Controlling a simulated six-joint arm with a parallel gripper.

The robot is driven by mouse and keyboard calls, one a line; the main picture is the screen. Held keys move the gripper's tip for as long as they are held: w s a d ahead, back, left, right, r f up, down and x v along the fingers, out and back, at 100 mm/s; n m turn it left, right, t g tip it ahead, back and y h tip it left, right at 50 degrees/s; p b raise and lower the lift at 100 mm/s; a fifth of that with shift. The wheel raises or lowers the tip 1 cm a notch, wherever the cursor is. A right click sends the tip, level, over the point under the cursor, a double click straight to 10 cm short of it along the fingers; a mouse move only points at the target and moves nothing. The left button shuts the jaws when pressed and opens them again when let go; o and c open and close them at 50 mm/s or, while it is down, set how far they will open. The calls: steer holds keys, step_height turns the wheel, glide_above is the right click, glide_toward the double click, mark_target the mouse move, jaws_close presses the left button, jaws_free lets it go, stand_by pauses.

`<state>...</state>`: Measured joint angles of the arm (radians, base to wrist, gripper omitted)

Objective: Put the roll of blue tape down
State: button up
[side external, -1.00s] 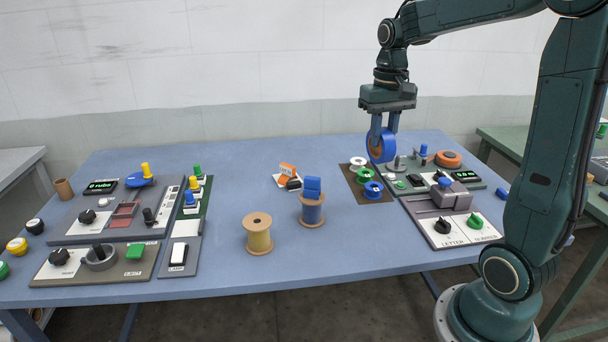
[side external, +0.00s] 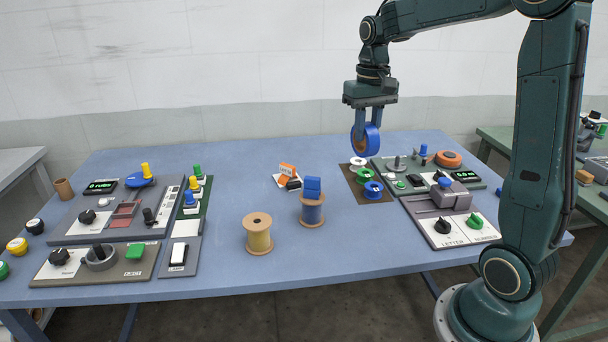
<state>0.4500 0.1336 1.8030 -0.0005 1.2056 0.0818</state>
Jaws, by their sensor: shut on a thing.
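The roll of blue tape (side external: 372,139) is held upright in my gripper (side external: 366,128), with its brown inner ring facing left. My gripper is shut on it, fingers pointing down. The roll hangs in the air above the back part of the blue table (side external: 245,170), over or behind the brown mat with the small spools; the exact height is hard to tell. Part of the roll is hidden by a finger.
A brown mat (side external: 352,184) carries white, green and blue spools (side external: 373,190). Right of it stands a grey control panel (side external: 425,203). A yellow spool (side external: 258,234) and a blue spool with a blue block on top (side external: 312,208) stand mid-table. Open table lies left of the mat.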

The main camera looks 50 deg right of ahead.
steer(key=w+a+f+n, duration=0.1)
steer(key=w+a+f, duration=0.1)
steer(key=w, duration=0.6)
steer(key=w+a+f+n, duration=0.2)
steer(key=w+a, duration=0.1)
steer(key=w, duration=0.5)
steer(key=w+a+f+n, duration=0.1)
steer(key=w+a+f, duration=0.1)
steer(key=w, duration=0.6)
steer(key=w+a+f+n, duration=0.2)
steer(key=w+a+f, duration=0.4)
steer(key=a, duration=0.1)
steer(key=shift+f, duration=3.95)
steer(key=shift+f, duration=0.1)
steer(key=o, duration=1)
